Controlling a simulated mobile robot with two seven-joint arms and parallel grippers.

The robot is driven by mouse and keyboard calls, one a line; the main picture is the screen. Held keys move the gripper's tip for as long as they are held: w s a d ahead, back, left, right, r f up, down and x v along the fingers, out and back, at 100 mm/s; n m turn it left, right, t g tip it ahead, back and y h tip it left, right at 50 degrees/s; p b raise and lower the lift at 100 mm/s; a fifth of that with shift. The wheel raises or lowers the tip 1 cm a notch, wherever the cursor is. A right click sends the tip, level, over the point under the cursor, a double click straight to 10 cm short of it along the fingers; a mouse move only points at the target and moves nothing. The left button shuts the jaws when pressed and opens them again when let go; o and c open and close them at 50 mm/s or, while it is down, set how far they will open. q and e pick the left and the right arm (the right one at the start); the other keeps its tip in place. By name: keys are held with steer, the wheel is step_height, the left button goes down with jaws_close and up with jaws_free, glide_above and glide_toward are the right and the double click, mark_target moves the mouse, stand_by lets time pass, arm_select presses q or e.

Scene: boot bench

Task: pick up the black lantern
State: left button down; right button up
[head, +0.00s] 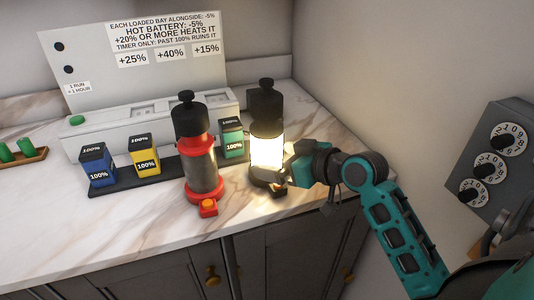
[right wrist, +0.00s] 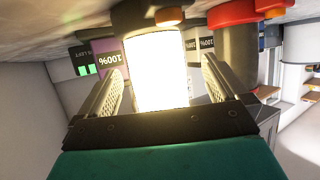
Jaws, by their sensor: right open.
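The black lantern (head: 265,102) stands upright on the marble counter, its glass glowing bright white. My right gripper (head: 276,172) reaches it from the right, low on its body. In the right wrist view the lantern's glowing glass (right wrist: 157,72) lies between the two open fingers of my right gripper (right wrist: 165,90), with a visible gap on the right side; contact on the left is hard to tell. The glare hides detail, and the head view hides the fingertips partly. My left gripper is not in view.
A red lantern (head: 199,165) stands close at left. Blue (head: 98,170), yellow (head: 145,158) and green (head: 232,140) batteries stand behind on a dark strip. A white charger panel (head: 140,60) is at the back. A grey dial box (head: 500,150) is at right. The front counter is clear.

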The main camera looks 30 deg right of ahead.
mark_target(267, 156)
steer(key=x, duration=0.4)
steer(key=shift+w+d+f, duration=0.15)
steer(key=shift+w+f, duration=0.05)
steer(key=shift+w, duration=0.1)
steer(key=c, duration=1.3)
steer(key=shift+r, duration=0.15)
steer(key=shift+c, duration=0.7)
